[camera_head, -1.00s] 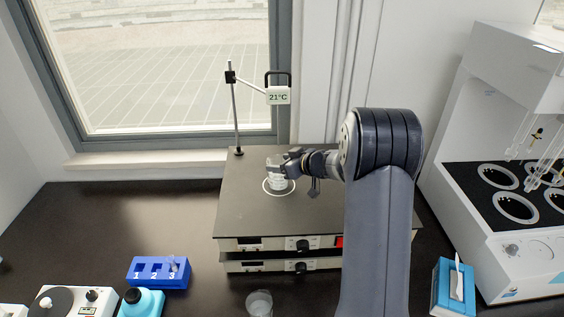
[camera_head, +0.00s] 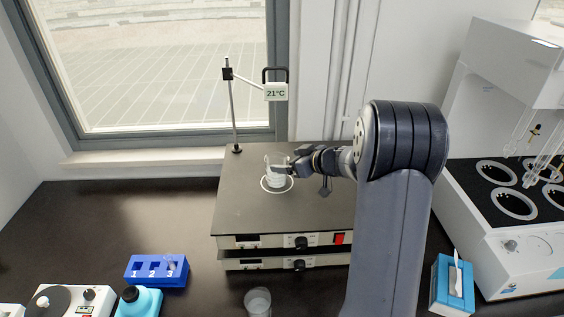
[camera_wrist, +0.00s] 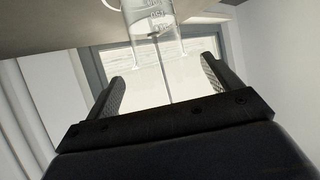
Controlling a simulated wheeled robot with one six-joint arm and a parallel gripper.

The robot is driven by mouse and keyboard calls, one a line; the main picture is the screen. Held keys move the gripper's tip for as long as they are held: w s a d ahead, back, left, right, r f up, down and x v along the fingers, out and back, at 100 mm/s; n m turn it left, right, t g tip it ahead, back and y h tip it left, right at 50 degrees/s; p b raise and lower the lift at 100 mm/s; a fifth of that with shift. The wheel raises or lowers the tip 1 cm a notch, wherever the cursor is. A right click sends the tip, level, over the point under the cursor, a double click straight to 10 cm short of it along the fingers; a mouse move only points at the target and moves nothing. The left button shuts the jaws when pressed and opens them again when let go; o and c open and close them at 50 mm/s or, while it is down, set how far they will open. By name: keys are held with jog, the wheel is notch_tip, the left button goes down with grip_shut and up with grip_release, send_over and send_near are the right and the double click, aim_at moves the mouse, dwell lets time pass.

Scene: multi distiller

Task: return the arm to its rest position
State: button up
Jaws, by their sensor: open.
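My gripper (camera_head: 291,168) is at the right side of a clear glass beaker (camera_head: 275,177) in the head view. The beaker stands on the white ring of the hotplate (camera_head: 240,215). In the wrist view my gripper (camera_wrist: 164,82) shows two dark fingers spread apart with nothing held between them. The beaker (camera_wrist: 150,22) shows at the top of that view, with graduation marks, beyond the fingertips. My arm reaches in from the right of the hotplate.
A thermometer stand (camera_head: 233,115) with a 21°C display (camera_head: 276,93) rises behind the beaker. A white multi-distiller (camera_head: 520,235) stands at right, beside a blue tissue box (camera_head: 440,285). A blue rack (camera_head: 150,278), a cyan bottle (camera_head: 140,303) and a glass (camera_head: 257,302) are in front.

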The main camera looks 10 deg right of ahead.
jog(key=v, duration=0.6)
jog(key=p+x, duration=0.1)
jog(key=x, duration=0.9)
jog(key=shift+w+a+f, duration=0.1)
jog(key=shift+w+a, duration=0.1)
jog(key=shift+w, duration=0.1)
jog(key=shift+r, duration=0.25)
jog(key=shift+f, duration=0.1)
